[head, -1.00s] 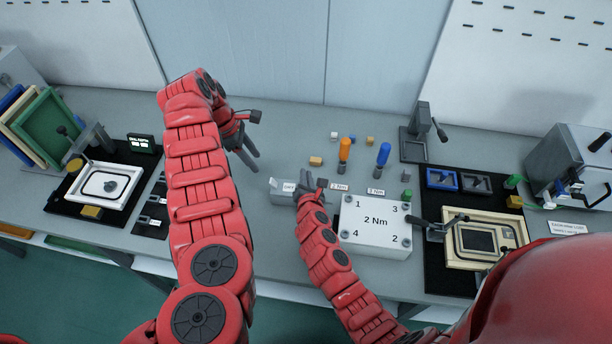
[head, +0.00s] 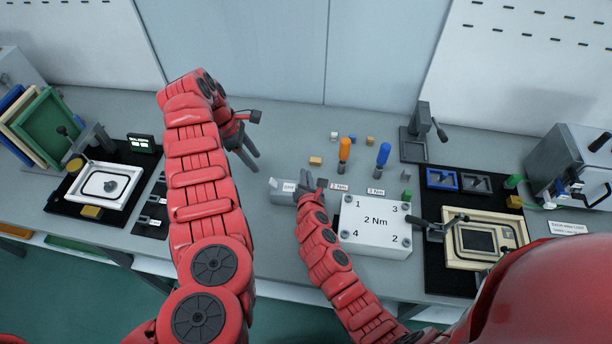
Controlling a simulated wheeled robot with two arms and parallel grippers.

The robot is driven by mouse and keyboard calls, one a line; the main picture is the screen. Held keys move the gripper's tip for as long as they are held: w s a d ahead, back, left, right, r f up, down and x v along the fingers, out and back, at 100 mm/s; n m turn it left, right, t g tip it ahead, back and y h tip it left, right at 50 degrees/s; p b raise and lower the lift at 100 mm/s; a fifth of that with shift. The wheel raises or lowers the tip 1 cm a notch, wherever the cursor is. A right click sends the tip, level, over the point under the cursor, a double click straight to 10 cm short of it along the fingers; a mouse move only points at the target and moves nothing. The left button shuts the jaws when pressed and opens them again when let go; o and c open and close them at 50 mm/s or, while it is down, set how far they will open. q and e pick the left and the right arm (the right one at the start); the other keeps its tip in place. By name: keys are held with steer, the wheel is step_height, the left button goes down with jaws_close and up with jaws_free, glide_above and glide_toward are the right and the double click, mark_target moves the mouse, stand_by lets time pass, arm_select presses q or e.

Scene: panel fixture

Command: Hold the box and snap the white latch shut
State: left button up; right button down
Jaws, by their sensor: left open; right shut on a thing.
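A small grey box (head: 284,198) with a white label on it stands on the grey bench left of the centre. A small white piece, which looks like the latch (head: 274,183), sticks up at its left end. My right gripper (head: 305,186) is at the right end of the box and shut on it; the fingers partly hide that end. My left gripper (head: 250,158) is open and empty, behind and to the left of the box, with its fingers pointing down and right. Whether the latch is fully open is too small to tell.
A white "2 Nm" block (head: 375,226) stands right of my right arm. Orange (head: 344,149) and blue (head: 383,154) screwdrivers stand behind it. Small blocks (head: 316,161) lie behind the box. A left fixture (head: 97,187) and a right fixture (head: 477,240) flank the area.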

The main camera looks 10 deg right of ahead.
arm_select(q)
steer(key=shift+c, duration=0.2)
steer(key=shift+c, duration=1.1)
steer(key=shift+w+a+f+m+y, duration=0.35)
steer(key=shift+a+f+y, duration=0.15)
steer(key=shift+a, duration=0.15)
steer(key=c, duration=0.5)
steer(key=shift+w+a+f+m+y, duration=0.2)
steer(key=shift+a+m+y, duration=0.1)
steer(key=shift+a, duration=0.15)
steer(key=shift+w+a+f+m+y, duration=0.1)
steer(key=shift+w+a+m+y, duration=0.05)
steer(key=shift+a+y, duration=0.2)
jaws_close()
